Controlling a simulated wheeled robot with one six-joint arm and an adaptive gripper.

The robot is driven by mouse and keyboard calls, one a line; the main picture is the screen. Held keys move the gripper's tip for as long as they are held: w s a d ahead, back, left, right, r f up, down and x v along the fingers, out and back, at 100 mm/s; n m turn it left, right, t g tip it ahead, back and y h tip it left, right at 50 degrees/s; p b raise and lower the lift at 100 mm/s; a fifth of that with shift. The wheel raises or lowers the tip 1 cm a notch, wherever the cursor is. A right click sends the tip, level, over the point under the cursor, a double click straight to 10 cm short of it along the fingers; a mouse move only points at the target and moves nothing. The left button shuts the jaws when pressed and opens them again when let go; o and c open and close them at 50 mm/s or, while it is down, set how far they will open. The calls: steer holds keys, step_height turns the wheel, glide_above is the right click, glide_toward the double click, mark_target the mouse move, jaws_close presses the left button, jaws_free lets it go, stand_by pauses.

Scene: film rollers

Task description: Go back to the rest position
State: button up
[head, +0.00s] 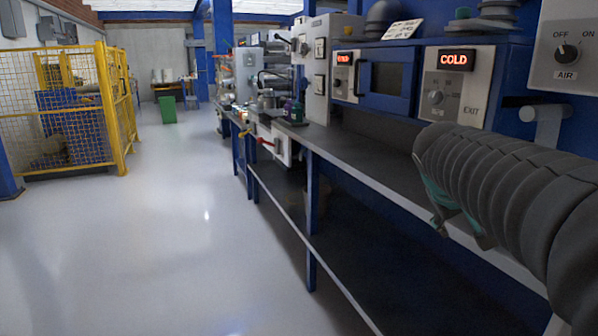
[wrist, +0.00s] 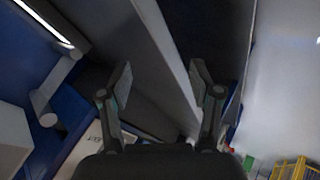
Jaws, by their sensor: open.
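My gripper (wrist: 162,88) is open in the wrist view, its two dark fingers apart with nothing between them. In the head view my dark ribbed arm comes in from the right, and the teal-edged gripper fingers (head: 455,222) show below its end, near the front edge of the bench (head: 372,172). In the wrist view the bench's light edge (wrist: 165,45) runs diagonally behind the gap between the fingers. Whether the fingers touch the bench cannot be told.
Panels with a COLD display (head: 453,60) and an AIR knob (head: 567,52) stand above the bench. A yellow cage (head: 60,105) is at left and a green bin (head: 167,109) far back. The grey floor (head: 170,220) is clear.

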steer(key=s+a+f+y, duration=0.3)
steer(key=s+a+f, duration=0.4)
steer(key=s, duration=0.3)
steer(key=s+a+f+m+y, duration=0.1)
steer(key=s+a+f+y, duration=0.2)
steer(key=s+a+f, duration=0.4)
steer(key=shift+s+a+f, duration=0.25)
steer(key=shift+s+f, duration=0.25)
steer(key=shift+s, duration=1.25)
steer(key=shift+c, duration=0.2)
